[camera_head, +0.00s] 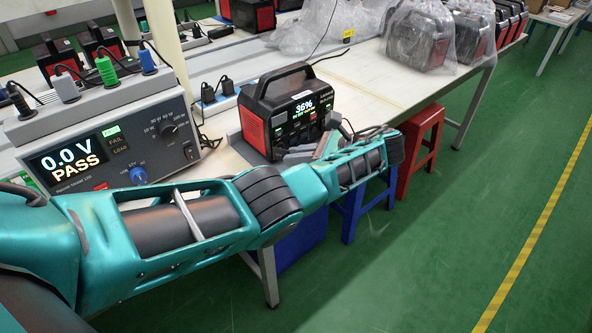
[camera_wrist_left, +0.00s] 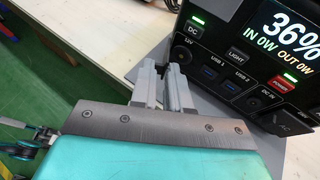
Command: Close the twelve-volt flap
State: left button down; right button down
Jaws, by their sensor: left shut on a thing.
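The power station (camera_head: 290,110) is a black box with a carry handle and red side panel, standing on the bench; its lit screen reads 36%. In the left wrist view its front panel (camera_wrist_left: 237,58) shows a DC button, a 12V label, USB ports and a DC IN socket. My left gripper (camera_head: 300,154) is at the front of the station. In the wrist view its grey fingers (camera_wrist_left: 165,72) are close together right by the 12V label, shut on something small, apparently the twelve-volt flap.
A tester (camera_head: 105,148) reading 0.0 V PASS stands left on the bench (camera_head: 352,98). Plastic-wrapped stations (camera_head: 420,38) stand at the back right. A red stool (camera_head: 420,150) and a blue stool (camera_head: 352,212) are by the bench. The green floor on the right is clear.

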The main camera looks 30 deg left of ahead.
pick_arm(q)
jog(key=shift+w+n+g+b, duration=0.25)
jog(key=shift+n+g+b, duration=0.4)
jog(key=shift+b, duration=0.4)
pick_arm(e)
jog(key=shift+w+a+f+y, duration=0.3)
jog(key=shift+w+a, duration=0.2)
jog(key=shift+a, duration=0.05)
pick_arm(q)
jog(key=shift+a, duration=0.1)
pick_arm(e)
jog(key=shift+f, duration=0.1)
pick_arm(q)
jog(key=c, duration=1.2)
grip_release()
jog(key=shift+o, duration=0.2)
pick_arm(e)
jog(key=shift+s+f, duration=0.1)
jog(key=shift+s, duration=0.05)
